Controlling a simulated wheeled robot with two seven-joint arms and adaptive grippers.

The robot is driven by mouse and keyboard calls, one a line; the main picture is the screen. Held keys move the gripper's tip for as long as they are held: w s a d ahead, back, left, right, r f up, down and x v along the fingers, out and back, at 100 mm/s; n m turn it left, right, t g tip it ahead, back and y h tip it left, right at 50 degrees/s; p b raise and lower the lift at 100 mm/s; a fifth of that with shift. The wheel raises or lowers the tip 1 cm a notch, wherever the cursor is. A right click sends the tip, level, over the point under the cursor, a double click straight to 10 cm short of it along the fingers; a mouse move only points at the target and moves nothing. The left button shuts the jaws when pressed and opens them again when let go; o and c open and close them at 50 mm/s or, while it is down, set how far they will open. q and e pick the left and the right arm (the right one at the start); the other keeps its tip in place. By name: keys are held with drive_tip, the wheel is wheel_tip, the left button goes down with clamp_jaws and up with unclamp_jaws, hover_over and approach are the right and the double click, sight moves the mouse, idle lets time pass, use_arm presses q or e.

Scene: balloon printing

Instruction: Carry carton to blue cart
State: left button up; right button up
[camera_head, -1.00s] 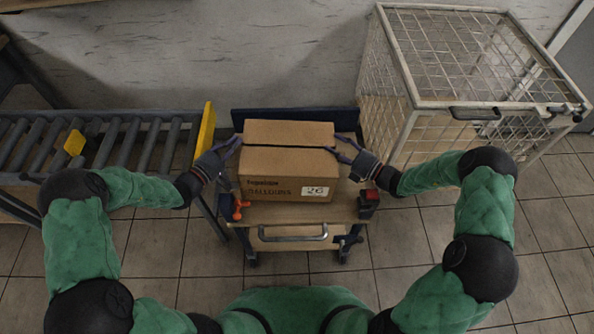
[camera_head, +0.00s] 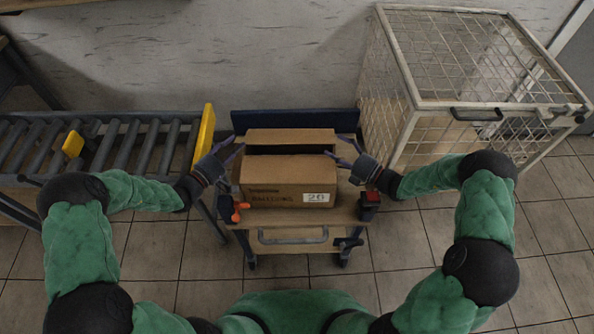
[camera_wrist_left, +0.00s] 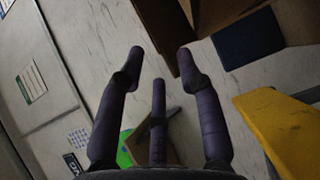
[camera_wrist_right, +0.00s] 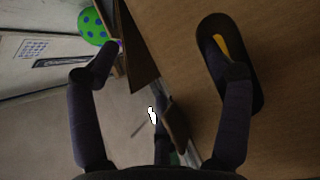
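The brown carton (camera_head: 290,180) stands on the wooden top of the blue-framed cart (camera_head: 262,215). My left gripper (camera_head: 229,152) is open beside the carton's left side. My right gripper (camera_head: 346,152) is open beside its right side. In the right wrist view, one finger overlaps a dark oval hand hole in the carton (camera_wrist_right: 280,60); I cannot tell whether it touches. In the left wrist view the fingers (camera_wrist_left: 160,70) are spread with nothing between them.
A roller conveyor (camera_head: 125,150) with a yellow end plate (camera_head: 204,135) stands close on the left. A white wire cage (camera_head: 465,60) stands at the right. A wall is behind the cart, and the tiled floor (camera_head: 405,265) in front is open.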

use_arm(q)
drive_tip(key=o, duration=0.5)
use_arm(e)
drive_tip(key=shift+r, duration=0.25)
use_arm(q)
drive_tip(key=v, duration=0.8)
use_arm(e)
drive_tip(key=o, duration=0.4)
